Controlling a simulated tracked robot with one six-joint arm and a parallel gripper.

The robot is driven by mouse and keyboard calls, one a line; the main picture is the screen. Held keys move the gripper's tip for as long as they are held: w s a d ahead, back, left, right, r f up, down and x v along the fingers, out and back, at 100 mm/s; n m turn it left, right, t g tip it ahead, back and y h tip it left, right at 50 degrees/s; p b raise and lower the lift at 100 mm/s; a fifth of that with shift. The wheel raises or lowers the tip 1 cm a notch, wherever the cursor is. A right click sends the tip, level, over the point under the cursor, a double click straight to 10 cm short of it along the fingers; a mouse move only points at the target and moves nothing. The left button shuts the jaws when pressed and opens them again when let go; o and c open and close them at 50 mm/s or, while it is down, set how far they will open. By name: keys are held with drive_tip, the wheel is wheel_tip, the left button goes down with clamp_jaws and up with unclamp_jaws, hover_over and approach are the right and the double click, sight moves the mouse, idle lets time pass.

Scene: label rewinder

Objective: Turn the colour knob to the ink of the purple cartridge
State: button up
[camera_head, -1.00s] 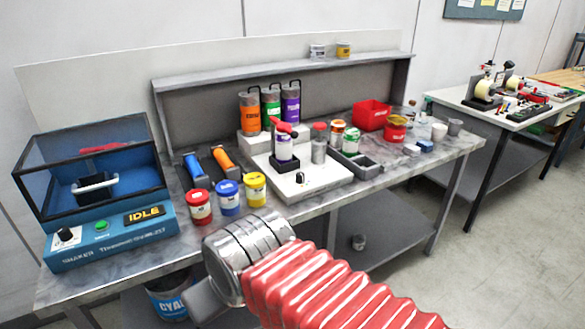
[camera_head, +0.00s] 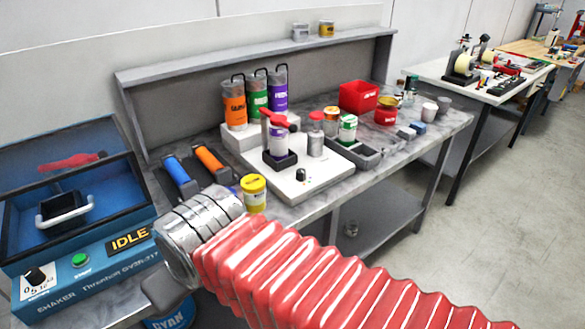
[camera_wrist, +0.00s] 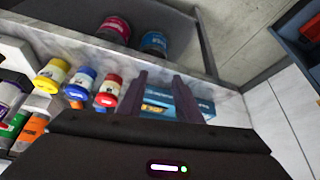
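A small black knob (camera_head: 301,174) sits on the front of the white dispenser base (camera_head: 326,178) in the head view. Its pointer is too small to read. The purple-labelled cartridge (camera_head: 279,90) stands upright on the white stand behind, right of a green cartridge (camera_head: 257,96) and an orange cartridge (camera_head: 234,105). My gripper's two dark fingers (camera_wrist: 158,98) are apart in the wrist view with nothing held between them. They point toward the blue shaker (camera_wrist: 165,88), away from the knob. My gripper's fingers do not show in the head view.
The shaker (camera_head: 90,262), with its own knob, stands at the bench's left end. A yellow tin (camera_head: 254,192) is at the front edge beside my arm. A can under a red-handled piece (camera_head: 277,140) stands behind the knob. Paint cans (camera_wrist: 115,30) sit on the lower shelf.

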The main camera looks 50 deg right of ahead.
drive_tip(key=shift+w, duration=0.1)
drive_tip(key=o, duration=0.3)
drive_tip(key=shift+w+d, duration=0.25)
drive_tip(key=shift+d, duration=0.15)
drive_tip(key=w+d+r+m+t+h, duration=0.1)
drive_tip(key=w+d+h, duration=0.15)
drive_tip(key=d, duration=0.75)
drive_tip(key=w+d+m+t+h, duration=0.15)
drive_tip(key=w+d, duration=0.25)
drive_tip(key=d, duration=0.6)
drive_tip(key=w+d+r+m+t+h, duration=0.1)
drive_tip(key=w+d+m+h, duration=0.15)
drive_tip(key=d, duration=0.65)
drive_tip(key=s+d+f+t, duration=0.1)
drive_tip(key=s+d+f, duration=0.2)
drive_tip(key=d, duration=0.4)
drive_tip(key=s+d+f+t, duration=0.2)
drive_tip(key=s+d+f, duration=0.2)
drive_tip(key=d, duration=0.3)
drive_tip(key=shift+s+d+f+y, duration=0.2)
drive_tip(key=shift+d+f+y, duration=0.15)
drive_tip(key=shift+f+y, duration=0.15)
drive_tip(key=shift+w, duration=0.1)
